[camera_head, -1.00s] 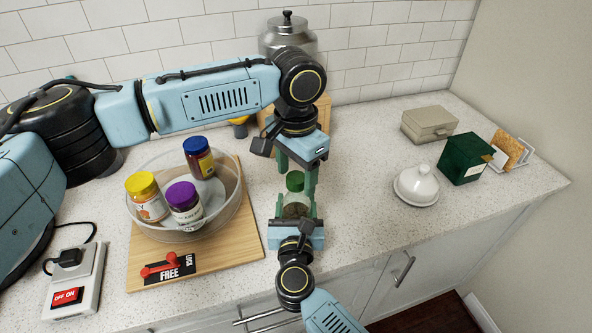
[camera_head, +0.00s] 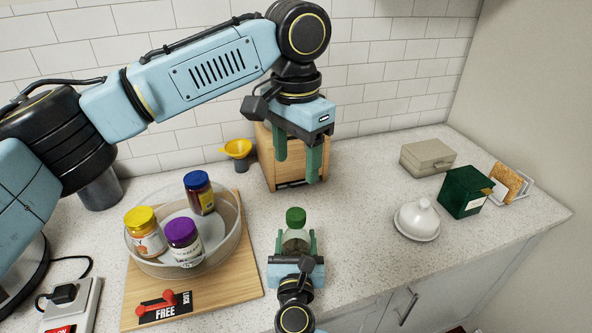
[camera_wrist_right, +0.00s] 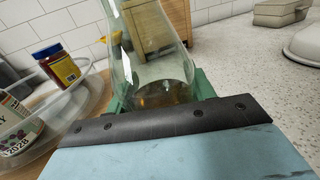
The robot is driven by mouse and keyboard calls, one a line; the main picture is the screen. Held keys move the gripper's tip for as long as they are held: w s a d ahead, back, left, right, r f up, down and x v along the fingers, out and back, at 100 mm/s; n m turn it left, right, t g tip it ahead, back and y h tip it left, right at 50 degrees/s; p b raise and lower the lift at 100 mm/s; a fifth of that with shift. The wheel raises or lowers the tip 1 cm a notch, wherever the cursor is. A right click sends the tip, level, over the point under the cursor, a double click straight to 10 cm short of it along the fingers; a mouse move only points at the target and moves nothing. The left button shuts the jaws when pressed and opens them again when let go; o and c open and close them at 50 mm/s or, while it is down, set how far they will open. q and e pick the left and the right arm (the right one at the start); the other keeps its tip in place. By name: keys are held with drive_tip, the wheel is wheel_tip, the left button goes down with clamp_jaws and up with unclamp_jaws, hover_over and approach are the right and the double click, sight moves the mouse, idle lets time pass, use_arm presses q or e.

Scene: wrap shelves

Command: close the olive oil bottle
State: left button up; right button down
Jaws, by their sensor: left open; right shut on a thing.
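The clear glass olive oil bottle (camera_head: 296,241) stands at the front middle of the counter, with a green cap (camera_head: 295,217) sitting on its top. Whether the cap is fully tight cannot be told. My right gripper (camera_head: 296,248) is shut on the bottle, its fingers on either side of the body. The right wrist view shows the bottle's lower glass (camera_wrist_right: 152,50) close up, with a little dark liquid at the bottom; the cap is out of that view. My left gripper (camera_head: 297,165) is open and empty, pointing down above and behind the cap, clear of it.
A clear bowl (camera_head: 155,268) with several jars sits on a wooden board (camera_head: 228,285) at the left. A wooden box (camera_head: 262,150) stands behind my left gripper. A white lidded dish (camera_head: 417,220) and green box (camera_head: 465,192) are at the right. The counter between is clear.

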drive_tip(key=shift+c, duration=2.3)
unclamp_jaws()
drive_tip(key=s+b, duration=0.1)
drive_tip(key=s, duration=1.2)
drive_tip(key=shift+s, duration=0.2)
